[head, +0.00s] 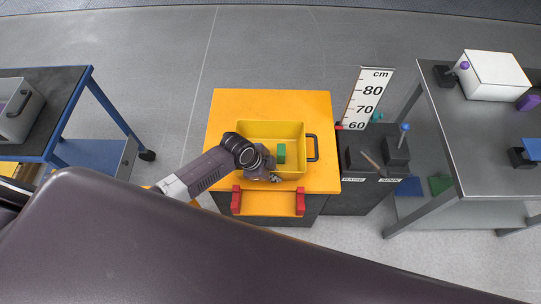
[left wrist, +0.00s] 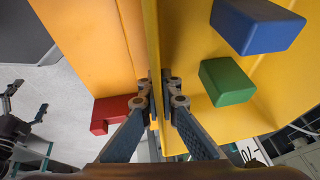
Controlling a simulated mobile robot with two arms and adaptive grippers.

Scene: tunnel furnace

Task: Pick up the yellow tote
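The yellow tote (head: 291,130) stands on an orange-topped table in the head view, with a dark handle on its right end. My left gripper (head: 272,176) is at the tote's near wall. In the left wrist view my left gripper (left wrist: 158,97) has one finger on each side of the tote's thin wall (left wrist: 152,40), pressed close against it. A green block (left wrist: 227,82) and a blue block (left wrist: 257,26) lie in the tote; the arm hides the blue one in the head view. My right gripper (left wrist: 26,103) appears at the left wrist view's left edge, fingers apart and empty.
The orange tabletop (head: 228,105) has red brackets (head: 300,201) on its near side. A dark stand with a height scale (head: 368,98) adjoins it at right. A grey table (head: 470,125) stands farther right, and a blue-framed cart (head: 62,100) at left. The floor behind is clear.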

